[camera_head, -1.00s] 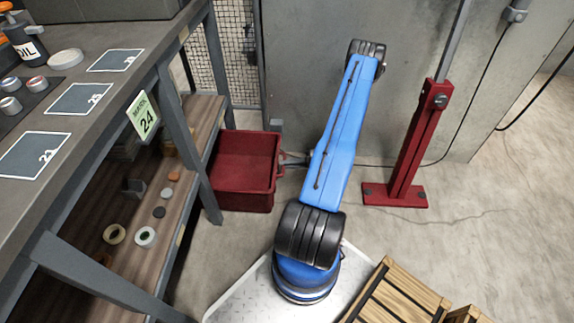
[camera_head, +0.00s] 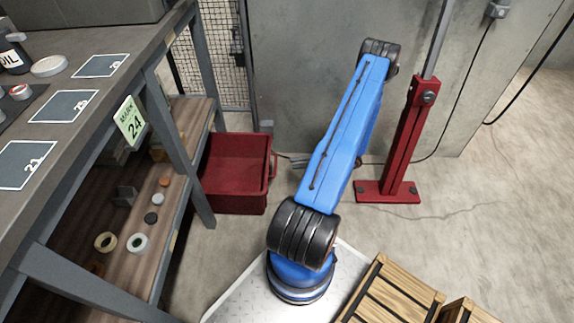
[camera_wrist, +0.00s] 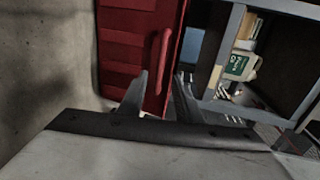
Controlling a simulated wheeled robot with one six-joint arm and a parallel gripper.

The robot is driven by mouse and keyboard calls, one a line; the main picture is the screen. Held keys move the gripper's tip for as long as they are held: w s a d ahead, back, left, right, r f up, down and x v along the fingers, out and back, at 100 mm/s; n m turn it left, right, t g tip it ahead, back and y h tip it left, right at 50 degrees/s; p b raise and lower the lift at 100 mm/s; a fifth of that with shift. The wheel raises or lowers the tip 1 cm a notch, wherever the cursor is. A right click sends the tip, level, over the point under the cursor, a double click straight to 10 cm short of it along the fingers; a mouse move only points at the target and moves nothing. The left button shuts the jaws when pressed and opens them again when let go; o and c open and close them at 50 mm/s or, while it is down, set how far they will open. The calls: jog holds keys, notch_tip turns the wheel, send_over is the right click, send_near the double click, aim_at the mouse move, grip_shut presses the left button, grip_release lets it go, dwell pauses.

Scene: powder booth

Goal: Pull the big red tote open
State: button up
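The big red tote (camera_head: 237,203) stands on the floor beside the workbench leg, in front of the wire mesh. Its handle (camera_head: 273,165) is on the right side, facing my arm. In the wrist view the red tote wall (camera_wrist: 126,48) fills the upper middle, with the upright handle (camera_wrist: 164,62) in front of it. My gripper (camera_head: 284,157) is at the handle, coming from the right, partly hidden behind my blue arm. In the wrist view my gripper (camera_wrist: 162,76) has its fingers apart, with the handle showing between them. I cannot tell whether a finger touches it.
The workbench (camera_head: 100,100) with its lower wooden shelf (camera_head: 140,220) stands close on the left. A red post on a base plate (camera_head: 388,192) stands to the right. A wooden pallet (camera_head: 395,290) lies at the lower right. Floor between tote and post is mostly clear.

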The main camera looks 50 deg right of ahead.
jog(key=v, duration=0.8)
jog(key=shift+s, duration=0.25)
jog(key=shift+d, duration=0.15)
